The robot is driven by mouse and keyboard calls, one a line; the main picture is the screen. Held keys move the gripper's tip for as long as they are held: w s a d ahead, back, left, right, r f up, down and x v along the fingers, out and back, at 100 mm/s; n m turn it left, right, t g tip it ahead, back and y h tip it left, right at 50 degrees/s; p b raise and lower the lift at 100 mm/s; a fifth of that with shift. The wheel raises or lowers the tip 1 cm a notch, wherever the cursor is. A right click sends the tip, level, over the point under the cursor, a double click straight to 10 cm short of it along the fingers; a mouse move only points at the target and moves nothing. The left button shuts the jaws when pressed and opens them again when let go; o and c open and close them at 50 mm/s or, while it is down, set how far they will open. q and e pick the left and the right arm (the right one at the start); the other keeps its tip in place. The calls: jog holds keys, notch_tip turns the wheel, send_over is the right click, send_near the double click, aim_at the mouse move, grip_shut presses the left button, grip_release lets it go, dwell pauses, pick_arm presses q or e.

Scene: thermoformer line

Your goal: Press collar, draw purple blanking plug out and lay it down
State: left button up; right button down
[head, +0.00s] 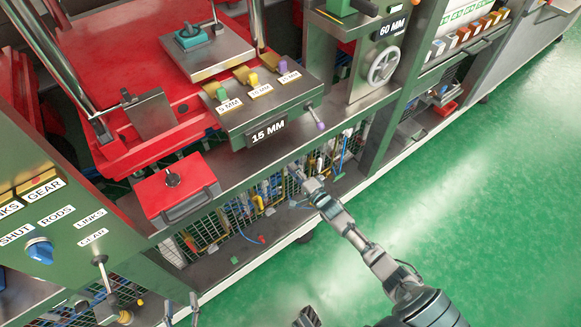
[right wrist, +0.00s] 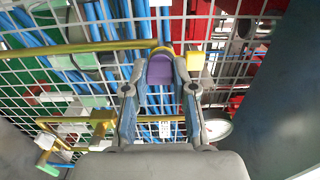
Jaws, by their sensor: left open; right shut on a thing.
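The purple blanking plug (right wrist: 160,71) shows in the right wrist view between the two fingers of my right gripper (right wrist: 160,84), which is shut on it. A gold ring-like edge (right wrist: 163,49), perhaps the collar, shows just beyond the plug; I cannot tell whether they are touching. In the head view my right gripper (head: 299,171) is at the mesh front below the bench; the plug cannot be made out there. My left gripper (head: 182,309) is open and empty at the bottom edge, far from the plug.
Wire mesh (right wrist: 225,30) with blue hoses (right wrist: 100,25) and a yellow pipe (right wrist: 85,48) lies around the right gripper. The bench edge with the 15 MM block (head: 268,130) and a red drawer box (head: 175,187) overhangs the mesh. Green floor (head: 480,200) at right is clear.

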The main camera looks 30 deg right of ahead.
pick_arm(q)
jog(key=shift+s, duration=0.1)
pick_arm(e)
jog(key=shift+s+f, duration=0.15)
pick_arm(q)
jog(key=shift+t, duration=0.3)
jog(key=shift+w+r+p, duration=0.2)
jog(key=shift+r+p, duration=1.3)
jog(key=shift+r, duration=0.6)
pick_arm(e)
jog(key=shift+s+d, duration=0.2)
jog(key=shift+s, duration=2.25)
